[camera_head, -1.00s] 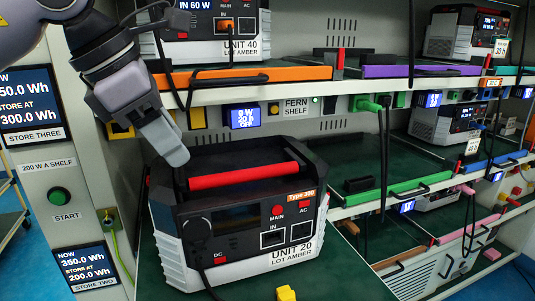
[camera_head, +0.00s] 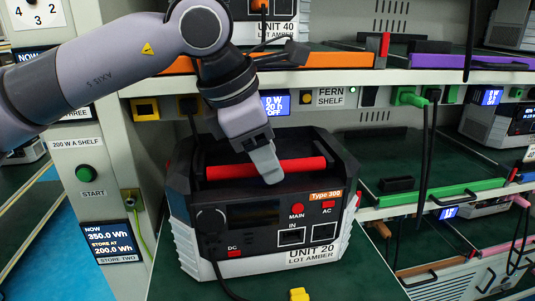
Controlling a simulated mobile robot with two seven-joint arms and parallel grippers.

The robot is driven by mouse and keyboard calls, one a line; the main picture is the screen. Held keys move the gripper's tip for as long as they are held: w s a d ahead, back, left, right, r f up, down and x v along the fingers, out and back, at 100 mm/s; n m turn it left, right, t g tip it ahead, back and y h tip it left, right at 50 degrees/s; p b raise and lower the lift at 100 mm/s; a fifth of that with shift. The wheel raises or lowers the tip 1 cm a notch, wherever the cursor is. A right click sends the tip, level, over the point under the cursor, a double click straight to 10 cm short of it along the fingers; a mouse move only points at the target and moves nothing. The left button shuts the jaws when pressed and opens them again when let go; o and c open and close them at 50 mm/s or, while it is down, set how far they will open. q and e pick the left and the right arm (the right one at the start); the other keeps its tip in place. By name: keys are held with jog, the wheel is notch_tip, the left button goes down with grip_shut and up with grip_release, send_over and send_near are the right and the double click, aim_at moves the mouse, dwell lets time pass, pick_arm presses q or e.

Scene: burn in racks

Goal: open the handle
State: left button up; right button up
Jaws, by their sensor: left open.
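The handle is a red bar (camera_head: 308,164) across the top of the black and light-grey power unit marked UNIT 20 (camera_head: 335,235), which sits on a green surface. The bar runs left to right between black side supports. My left gripper (camera_head: 268,168) points down at the middle of the bar and covers part of it. Its fingers overlap in this view, so the gap between them is hidden; it is open. I cannot tell whether the fingers touch the bar. My right gripper is not in view.
A shelf with an orange edge (camera_head: 340,60) holds UNIT 40 (camera_head: 275,28) above and behind. A cabinet panel with a green START button (camera_head: 85,173) stands at left. A green-edged shelf (camera_head: 440,193) is at right. A black cable hangs at UNIT 20's front left.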

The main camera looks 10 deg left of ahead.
pick_arm(q)
jog(key=shift+d+f, duration=0.1)
jog(key=shift+f, duration=0.2)
jog(key=shift+w, duration=0.1)
grip_shut()
jog(key=shift+w+r+g+p, duration=0.15)
jog(key=shift+r+g+p, duration=0.4)
jog(key=shift+p, duration=0.6)
jog(key=shift+f, duration=0.15)
grip_release()
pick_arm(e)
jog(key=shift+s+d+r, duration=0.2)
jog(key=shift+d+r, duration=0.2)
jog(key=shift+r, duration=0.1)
pick_arm(q)
jog(key=shift+v, duration=3.6)
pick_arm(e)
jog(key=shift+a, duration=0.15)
